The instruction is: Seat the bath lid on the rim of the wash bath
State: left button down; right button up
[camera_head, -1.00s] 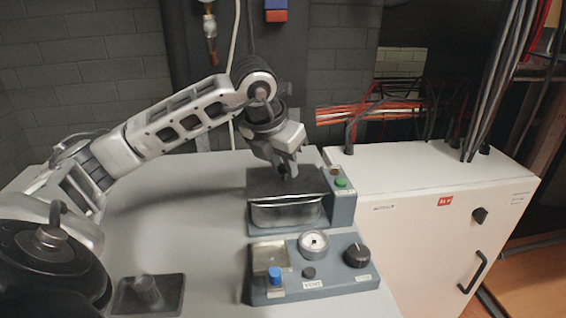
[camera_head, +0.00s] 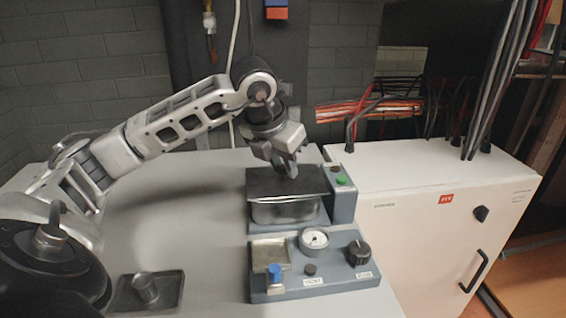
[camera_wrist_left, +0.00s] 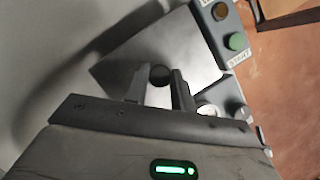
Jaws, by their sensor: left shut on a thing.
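The bath lid (camera_head: 272,182) is a dark flat plate. It lies over the top of the wash bath (camera_head: 284,212), a shiny metal tub in a blue-grey housing. My left gripper (camera_head: 289,172) is above the lid, shut on its knob. In the left wrist view, the black round knob (camera_wrist_left: 160,75) shows between the fingertips of my left gripper (camera_wrist_left: 159,88), with the lid plate (camera_wrist_left: 130,66) around it. The lid hides the bath's opening. Whether it touches the rim all round I cannot tell. My right gripper is not in view.
A green button (camera_head: 342,181) is on the housing's raised right side. A control panel (camera_head: 330,289) with gauge and knobs stands in front. A white cabinet (camera_head: 440,200) stands right. The table left of the bath is clear.

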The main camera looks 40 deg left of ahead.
aim_at(278, 185)
pick_arm(q)
jog(key=shift+f, duration=0.35)
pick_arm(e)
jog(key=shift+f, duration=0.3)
pick_arm(q)
jog(key=c, duration=1.1)
grip_release()
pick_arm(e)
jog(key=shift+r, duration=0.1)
pick_arm(q)
jog(key=v, duration=0.5)
jog(key=shift+r, duration=0.1)
jog(key=p+v, duration=0.1)
jog(key=v, duration=1)
jog(key=shift+p, duration=0.35)
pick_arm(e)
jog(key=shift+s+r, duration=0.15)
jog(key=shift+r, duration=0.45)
pick_arm(q)
jog(key=shift+d, duration=0.15)
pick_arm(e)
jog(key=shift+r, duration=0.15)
pick_arm(q)
jog(key=shift+s, duration=0.1)
